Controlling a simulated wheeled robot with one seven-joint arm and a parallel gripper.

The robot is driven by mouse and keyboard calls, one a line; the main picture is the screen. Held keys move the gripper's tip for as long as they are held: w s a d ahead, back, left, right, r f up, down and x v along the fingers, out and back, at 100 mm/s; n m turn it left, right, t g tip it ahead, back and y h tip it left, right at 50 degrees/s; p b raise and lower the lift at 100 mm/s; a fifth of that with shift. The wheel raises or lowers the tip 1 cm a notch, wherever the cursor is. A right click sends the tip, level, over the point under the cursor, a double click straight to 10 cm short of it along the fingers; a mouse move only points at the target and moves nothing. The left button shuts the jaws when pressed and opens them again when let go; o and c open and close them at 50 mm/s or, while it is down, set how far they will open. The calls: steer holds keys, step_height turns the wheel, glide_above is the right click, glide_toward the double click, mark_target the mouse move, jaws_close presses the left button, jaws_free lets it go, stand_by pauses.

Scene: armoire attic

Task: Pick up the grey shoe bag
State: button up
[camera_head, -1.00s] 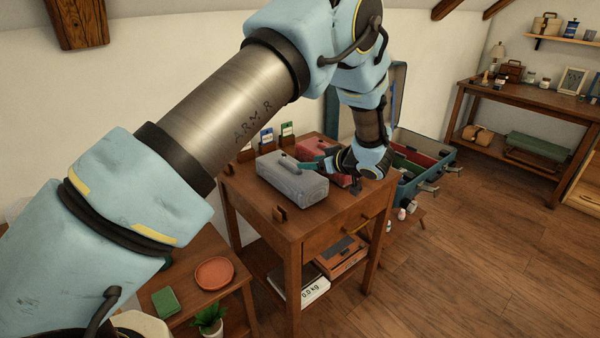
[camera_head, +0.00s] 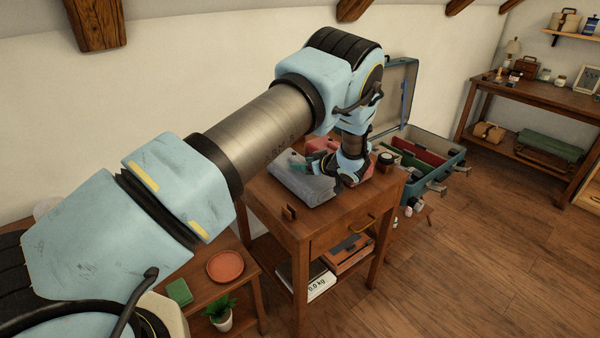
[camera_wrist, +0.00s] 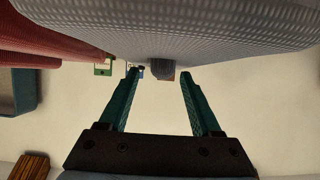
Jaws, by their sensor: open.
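The grey shoe bag (camera_head: 297,184) lies on the small wooden table, partly hidden by my arm. In the wrist view its woven grey side (camera_wrist: 215,25) fills the top of the picture. A small dark grey tab or handle (camera_wrist: 161,68) shows at its edge, between the fingertips in the picture. My gripper (camera_wrist: 160,72) is open, with its two teal fingers apart and nothing clearly clamped. In the head view my gripper (camera_head: 298,165) is at the top of the grey bag; contact cannot be told.
A red bag (camera_wrist: 50,42) lies close beside the grey one; it also shows behind my wrist (camera_head: 322,144). A small dark jar (camera_head: 386,160) stands at the table's right. An open blue suitcase (camera_head: 440,180) is beyond. A small wooden holder (camera_head: 289,212) sits at the front edge.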

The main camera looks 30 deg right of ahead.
jaws_close()
stand_by(0.5)
steer(key=shift+r, duration=0.1)
stand_by(0.8)
